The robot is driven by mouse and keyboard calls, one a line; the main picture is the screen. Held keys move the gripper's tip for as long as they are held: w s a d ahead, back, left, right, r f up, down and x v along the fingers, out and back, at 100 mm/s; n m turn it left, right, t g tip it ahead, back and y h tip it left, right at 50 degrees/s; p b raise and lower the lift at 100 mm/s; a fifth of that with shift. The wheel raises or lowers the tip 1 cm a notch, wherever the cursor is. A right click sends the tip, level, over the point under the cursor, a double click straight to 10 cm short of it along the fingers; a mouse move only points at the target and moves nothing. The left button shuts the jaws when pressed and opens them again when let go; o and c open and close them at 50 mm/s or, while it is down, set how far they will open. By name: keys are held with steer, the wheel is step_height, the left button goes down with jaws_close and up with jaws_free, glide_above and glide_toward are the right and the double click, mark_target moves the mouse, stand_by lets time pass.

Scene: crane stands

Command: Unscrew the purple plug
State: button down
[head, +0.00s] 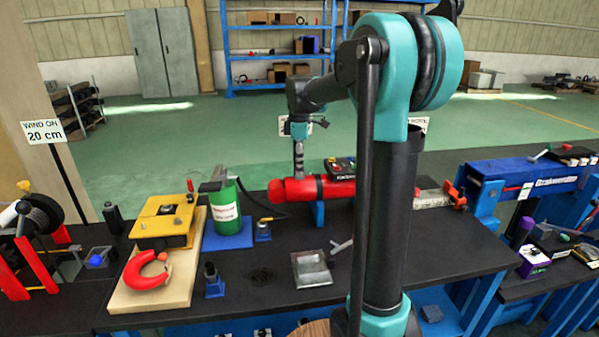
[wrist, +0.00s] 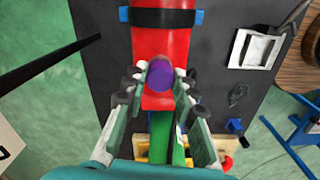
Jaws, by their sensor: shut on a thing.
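The purple plug (wrist: 159,75) sits at the near end of a red cylinder (wrist: 160,45) in the wrist view. My gripper (wrist: 164,78) has one finger on each side of the plug and is shut on it. In the head view, the red cylinder (head: 330,188) lies on its side on a blue support (head: 318,213) on the bench. My gripper (head: 298,172) points straight down onto its left part there. The plug is hidden in the head view.
A green cylinder (head: 228,212) stands left of the red one. A yellow block (head: 160,222) and a red ring-shaped piece (head: 146,282) are on a wooden board (head: 185,285). A metal tray (head: 313,270) lies in front.

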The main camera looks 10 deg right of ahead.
steer(key=n, duration=0.4)
steer(key=shift+n, duration=0.3)
steer(key=n, duration=0.3)
steer(key=shift+n, duration=1.1)
steer(key=n, duration=0.5)
